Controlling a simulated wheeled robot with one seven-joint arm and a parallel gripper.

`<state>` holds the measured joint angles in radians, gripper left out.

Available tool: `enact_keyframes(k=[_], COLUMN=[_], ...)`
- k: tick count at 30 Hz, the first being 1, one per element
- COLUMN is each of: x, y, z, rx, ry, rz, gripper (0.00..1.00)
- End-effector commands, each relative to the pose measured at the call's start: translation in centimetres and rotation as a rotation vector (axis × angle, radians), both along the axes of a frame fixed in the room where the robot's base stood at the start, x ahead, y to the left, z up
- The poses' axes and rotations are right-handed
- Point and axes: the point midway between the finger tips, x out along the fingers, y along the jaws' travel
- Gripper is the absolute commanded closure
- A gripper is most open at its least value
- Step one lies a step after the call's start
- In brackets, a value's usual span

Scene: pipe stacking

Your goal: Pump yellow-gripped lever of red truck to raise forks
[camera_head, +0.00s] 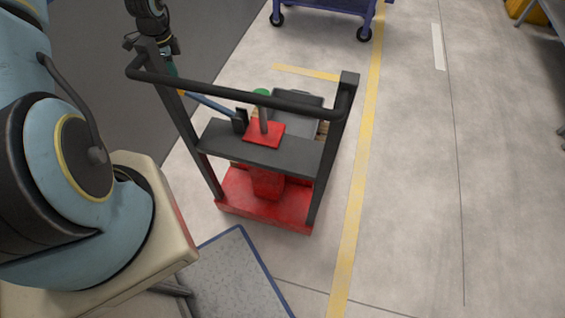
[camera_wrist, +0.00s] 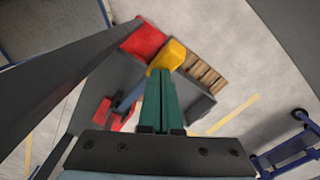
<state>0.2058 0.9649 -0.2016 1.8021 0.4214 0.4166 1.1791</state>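The red truck (camera_head: 265,205) stands on the floor with a black upright frame and handle bar. Its blue lever (camera_head: 210,103) slopes up to the left towards my gripper (camera_head: 171,68). In the wrist view the lever (camera_wrist: 133,95) runs up to the yellow grip (camera_wrist: 172,53). My gripper's green fingers (camera_wrist: 160,72) lie close together, with their tips at the near edge of the yellow grip. The grip shows beyond the tips; whether they touch it is unclear. The forks are largely hidden.
The black handle bar (camera_head: 240,94) and posts stand close to my gripper. A grey bin (camera_head: 298,101) and wooden slats (camera_wrist: 206,74) lie beyond the truck. A blue cart (camera_head: 325,5) stands farther back. The floor to the right is clear.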

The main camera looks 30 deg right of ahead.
Motion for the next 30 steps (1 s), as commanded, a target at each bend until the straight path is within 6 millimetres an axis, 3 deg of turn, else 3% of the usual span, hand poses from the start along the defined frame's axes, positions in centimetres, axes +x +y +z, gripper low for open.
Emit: enact_keyframes(k=[1,25,30], x=[-0.1,-0.1,-0.1], y=[0.0,-0.1,-0.1], z=[-1.0,-9.4,-8.5], rx=[0.000,-0.001,-0.002], ry=[0.001,0.003,0.001], rz=[0.000,-0.001,-0.001], gripper=[1.00,1.00,1.00])
